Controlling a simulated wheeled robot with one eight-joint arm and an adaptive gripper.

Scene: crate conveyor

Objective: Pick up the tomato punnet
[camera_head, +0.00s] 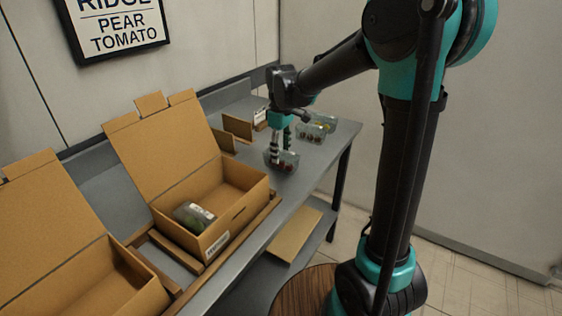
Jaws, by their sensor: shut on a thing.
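The tomato punnet (289,165) is a small clear tub with dark red contents, low on the grey table. My gripper (279,154) reaches down at the punnet's left part and is shut on it. The fingers hide some of the punnet. I cannot tell whether the punnet touches the table or is lifted slightly.
More clear punnets (311,134) stand behind it to the right. Small brown boards (238,127) stand behind. The table's front right edge is close by.

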